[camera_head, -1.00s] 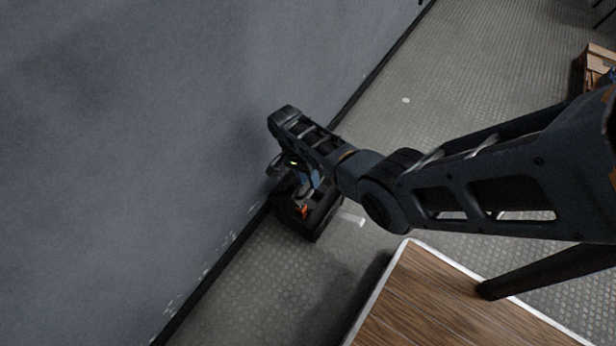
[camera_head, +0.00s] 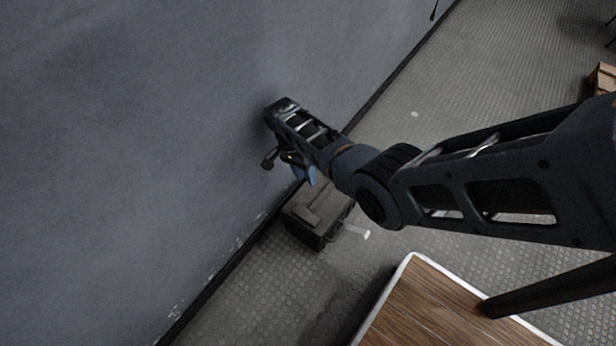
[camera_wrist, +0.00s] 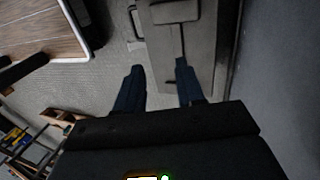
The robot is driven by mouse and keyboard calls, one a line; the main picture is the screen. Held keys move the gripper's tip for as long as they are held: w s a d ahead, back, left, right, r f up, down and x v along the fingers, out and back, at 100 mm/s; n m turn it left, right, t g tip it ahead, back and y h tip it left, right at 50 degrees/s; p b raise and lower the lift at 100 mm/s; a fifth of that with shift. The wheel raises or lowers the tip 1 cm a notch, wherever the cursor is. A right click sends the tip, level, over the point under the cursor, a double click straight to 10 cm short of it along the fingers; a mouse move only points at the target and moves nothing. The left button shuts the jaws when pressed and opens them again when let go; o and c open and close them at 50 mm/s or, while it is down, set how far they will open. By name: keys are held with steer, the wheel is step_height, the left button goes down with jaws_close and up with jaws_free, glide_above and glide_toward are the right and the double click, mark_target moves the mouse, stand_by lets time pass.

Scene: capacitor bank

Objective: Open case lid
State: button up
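The case (camera_head: 318,212) is a dark grey box on the floor against the wall. Its lid (camera_head: 322,200) lies over the top and looks shut. The case also shows in the wrist view (camera_wrist: 200,50), with a raised handle or latch part on top at the upper edge. My gripper (camera_head: 306,174) hangs above the case's wall-side end, pointing down. In the wrist view my gripper's (camera_wrist: 160,64) two dark blue fingers are apart with nothing between them. The right fingertip overlaps the lid in that view; I cannot tell whether it touches. The arm hides part of the case's far side.
A grey wall (camera_head: 130,150) runs close along the case. A wooden table (camera_head: 440,310) with a white rim stands at the lower right. Wooden boxes (camera_head: 603,78) stand at the far right.

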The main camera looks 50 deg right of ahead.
steer(key=shift+w+r+p, duration=0.3)
steer(key=shift+w+r, duration=0.55)
steer(key=shift+r, duration=0.3)
steer(key=shift+w+r, duration=0.1)
